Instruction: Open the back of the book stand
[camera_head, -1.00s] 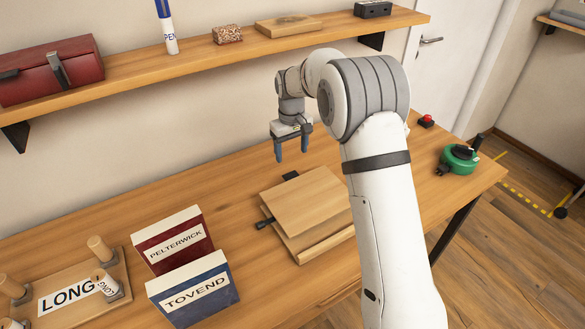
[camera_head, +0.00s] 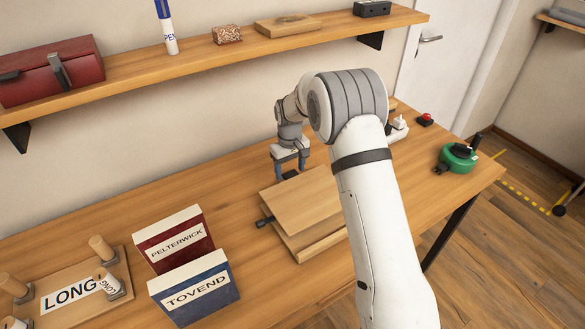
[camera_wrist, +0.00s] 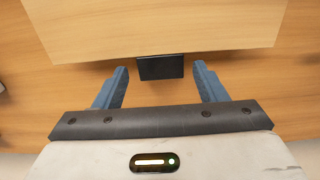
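The book stand (camera_head: 300,205) lies folded on the table, a flat wooden board over a base with a front ledge. A dark tab (camera_wrist: 160,67) sticks out from its far edge; it shows between my fingers in the wrist view. A dark knob (camera_head: 265,221) sticks out at its left side. My gripper (camera_head: 289,172) is low at the stand's far edge, pointing down, with its blue fingers open on either side of the tab. In the wrist view the gripper (camera_wrist: 162,88) shows a gap between each finger and the tab. My arm hides the stand's right part.
A red book (camera_head: 172,240) labelled PELTERWICK and a blue book (camera_head: 195,288) labelled TOVEND stand left of the stand. A wooden LONG tray (camera_head: 75,312) is at far left. A green device (camera_head: 456,158) and a red button (camera_head: 425,119) are at right. A shelf (camera_head: 200,62) runs above.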

